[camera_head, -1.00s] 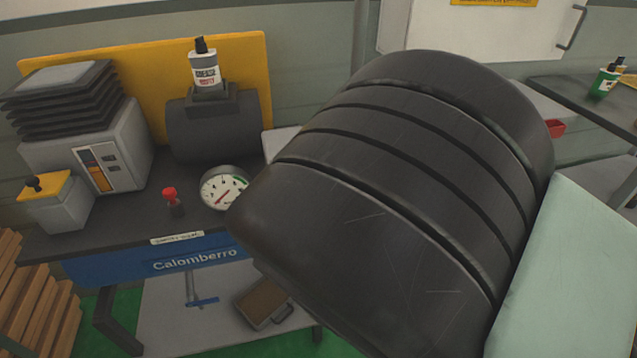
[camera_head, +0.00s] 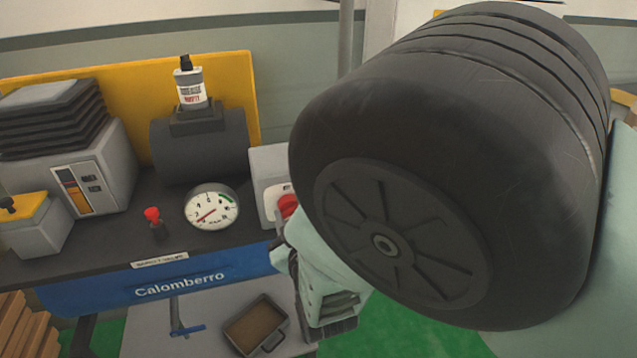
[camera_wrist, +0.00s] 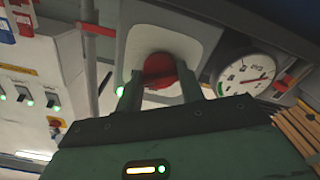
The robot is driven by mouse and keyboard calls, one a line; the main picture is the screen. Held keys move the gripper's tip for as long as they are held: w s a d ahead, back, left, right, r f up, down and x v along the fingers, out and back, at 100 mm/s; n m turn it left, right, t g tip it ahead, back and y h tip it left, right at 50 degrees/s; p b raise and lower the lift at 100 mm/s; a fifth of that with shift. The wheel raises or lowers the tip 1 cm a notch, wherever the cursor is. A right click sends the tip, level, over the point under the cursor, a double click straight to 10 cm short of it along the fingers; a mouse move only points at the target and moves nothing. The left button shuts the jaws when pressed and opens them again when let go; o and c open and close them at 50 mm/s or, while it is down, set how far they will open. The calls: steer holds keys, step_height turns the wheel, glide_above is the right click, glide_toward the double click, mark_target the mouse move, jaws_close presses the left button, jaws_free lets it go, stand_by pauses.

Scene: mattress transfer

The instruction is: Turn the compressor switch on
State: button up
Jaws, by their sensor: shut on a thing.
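The red compressor switch (camera_head: 287,204) is on the front of a light grey box (camera_head: 268,170) at the right end of the workbench. In the head view my gripper (camera_head: 284,232) is at the switch, its fingers partly hidden by my own arm. In the wrist view the red switch knob (camera_wrist: 159,70) sits on a white plate between the two fingers of my gripper (camera_wrist: 160,84). The fingers are shut on the knob, one on each side. The knob's exact turn angle is hard to make out.
A round pressure gauge (camera_head: 212,206) with a red needle stands left of the switch. A red-topped valve (camera_head: 154,222) stands farther left. The dark compressor tank (camera_head: 199,150) is behind, with a bottle on top. My dark, bulky arm link covers the right side.

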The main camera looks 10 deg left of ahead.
steer(key=o, duration=1)
steer(key=v, duration=1.7)
steer(key=shift+s+b, duration=0.25)
steer(key=shift+b, duration=0.15)
